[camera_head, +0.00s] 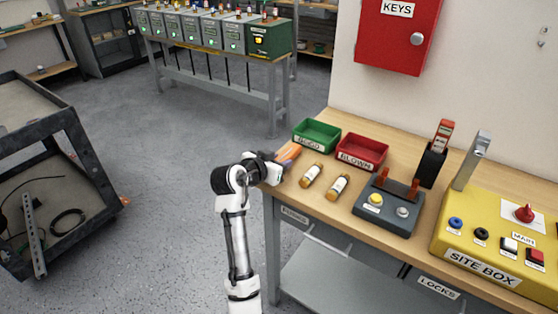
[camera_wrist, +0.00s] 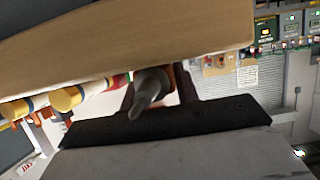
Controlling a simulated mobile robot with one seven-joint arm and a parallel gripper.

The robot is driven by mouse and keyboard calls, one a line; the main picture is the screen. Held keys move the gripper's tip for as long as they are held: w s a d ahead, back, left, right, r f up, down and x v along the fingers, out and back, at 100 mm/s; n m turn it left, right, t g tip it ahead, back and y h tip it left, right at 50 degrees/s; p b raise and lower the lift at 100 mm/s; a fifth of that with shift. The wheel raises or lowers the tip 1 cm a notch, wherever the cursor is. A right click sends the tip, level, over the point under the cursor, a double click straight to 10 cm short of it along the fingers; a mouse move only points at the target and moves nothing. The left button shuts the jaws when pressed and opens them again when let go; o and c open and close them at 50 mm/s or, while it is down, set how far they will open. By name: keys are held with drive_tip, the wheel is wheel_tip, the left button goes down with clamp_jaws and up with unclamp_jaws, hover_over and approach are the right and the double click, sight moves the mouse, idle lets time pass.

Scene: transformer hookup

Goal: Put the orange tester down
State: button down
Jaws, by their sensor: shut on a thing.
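The orange tester (camera_head: 289,151) shows as a small orange shape at the left end of the workbench (camera_head: 296,205), beside the green bin. My gripper (camera_head: 277,161) is shut on it at the bench's left edge. In the wrist view a grey pointed part (camera_wrist: 150,90), seemingly the tester's tip, sticks out between the dark jaws, with a little orange behind it. The jaws hide most of the tester. I cannot tell whether it touches the bench top.
A green bin (camera_head: 317,136) and a red bin labelled BLOWN (camera_head: 362,152) stand behind. Two fuse-like cylinders (camera_head: 311,175) (camera_head: 338,187) lie to the right, then a grey box (camera_head: 388,207) and the yellow SITE BOX (camera_head: 497,244).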

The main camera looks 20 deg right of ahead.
drive_tip(key=shift+r, duration=0.1)
drive_tip(key=c, duration=1.1)
unclamp_jaws()
drive_tip(key=shift+f, duration=0.2)
drive_tip(key=shift+o, duration=0.2)
drive_tip(key=shift+r, duration=0.1)
drive_tip(key=shift+r, duration=0.2)
drive_tip(key=b+v, duration=0.1)
drive_tip(key=v, duration=1.1)
drive_tip(key=shift+b, duration=0.4)
drive_tip(key=shift+f, duration=0.15)
